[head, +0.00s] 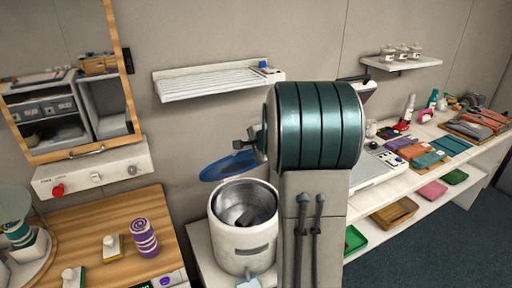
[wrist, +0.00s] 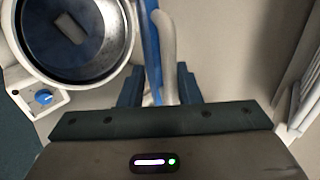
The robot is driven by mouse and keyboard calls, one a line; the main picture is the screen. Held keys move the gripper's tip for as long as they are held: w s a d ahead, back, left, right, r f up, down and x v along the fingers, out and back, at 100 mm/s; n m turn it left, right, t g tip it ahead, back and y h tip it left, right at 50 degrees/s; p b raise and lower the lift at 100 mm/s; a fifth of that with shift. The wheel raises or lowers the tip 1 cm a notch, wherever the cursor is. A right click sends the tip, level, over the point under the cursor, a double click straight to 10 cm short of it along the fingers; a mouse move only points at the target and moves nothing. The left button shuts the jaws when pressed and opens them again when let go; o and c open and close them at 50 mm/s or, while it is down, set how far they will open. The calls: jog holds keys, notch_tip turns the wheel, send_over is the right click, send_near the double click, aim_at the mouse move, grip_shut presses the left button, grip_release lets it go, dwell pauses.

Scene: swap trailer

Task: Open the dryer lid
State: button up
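The dryer (head: 243,238) is a white drum with a dark metal basket inside, below and left of my arm in the head view. Its blue lid (head: 228,165) is raised and tilted above the open mouth. In the wrist view the drum (wrist: 75,35) is at upper left and the lid (wrist: 152,50) shows nearly edge-on. A pale curved bar (wrist: 168,45), perhaps the lid's handle, runs beside it. My gripper (wrist: 160,88) has its two fingers apart, either side of the lid edge and bar. Whether they press on it is unclear. My arm partly hides the gripper in the head view.
A blue knob (wrist: 44,97) is on a white box beside the drum. A wooden-topped counter (head: 85,230) with a purple striped cup (head: 144,238) stands left. A white rack (head: 215,82) hangs above the dryer. A long cluttered counter (head: 400,185) runs right.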

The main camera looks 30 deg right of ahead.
jog(key=v, duration=1.3)
jog(key=shift+s+r, duration=0.25)
